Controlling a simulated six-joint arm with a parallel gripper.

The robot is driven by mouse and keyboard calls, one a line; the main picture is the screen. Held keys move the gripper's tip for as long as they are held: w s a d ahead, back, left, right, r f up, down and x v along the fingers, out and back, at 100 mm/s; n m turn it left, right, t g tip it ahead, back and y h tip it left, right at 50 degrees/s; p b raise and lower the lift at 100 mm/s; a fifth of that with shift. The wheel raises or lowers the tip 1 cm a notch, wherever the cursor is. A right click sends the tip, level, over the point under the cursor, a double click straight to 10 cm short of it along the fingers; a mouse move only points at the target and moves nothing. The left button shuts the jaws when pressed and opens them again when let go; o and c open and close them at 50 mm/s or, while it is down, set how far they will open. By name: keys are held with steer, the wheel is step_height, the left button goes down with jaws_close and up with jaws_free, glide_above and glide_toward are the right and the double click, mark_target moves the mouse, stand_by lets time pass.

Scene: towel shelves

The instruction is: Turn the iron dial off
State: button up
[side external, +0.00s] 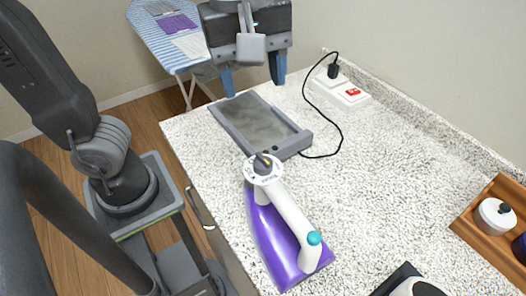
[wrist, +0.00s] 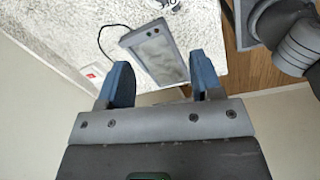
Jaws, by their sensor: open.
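A purple iron (side external: 278,238) with a white handle rests flat on the speckled counter in the side external view. Its dial (side external: 263,167), white-rimmed with a dark knob and a small yellow mark, sits at the far end of the handle. In the wrist view only a bit of the white dial with dark marks (wrist: 168,3) shows at the top edge. My gripper (side external: 253,82) is open and empty, above the counter's far edge, beyond the grey iron rest and well apart from the dial. Its blue fingers also show in the wrist view (wrist: 163,85).
The grey iron rest (side external: 303,143) lies between my gripper and the iron. A black cord runs from it to a white power strip (side external: 341,92) with a red switch. A wooden tray (side external: 487,224) with a white jar stands at right. The counter's middle right is clear.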

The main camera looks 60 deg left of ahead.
mark_target(263, 158)
steer(key=d+f+n, duration=0.1)
steer(key=f, duration=0.3)
steer(key=d+f+n, duration=0.1)
steer(key=f, duration=0.3)
steer(key=d+f+n, duration=0.1)
steer(key=f, duration=0.3)
steer(key=shift+s+d+f+g, duration=0.1)
steer(key=shift+s+f+g, duration=0.1)
steer(key=shift+f+g, duration=0.2)
steer(key=shift+r, duration=0.1)
steer(key=c, duration=1)
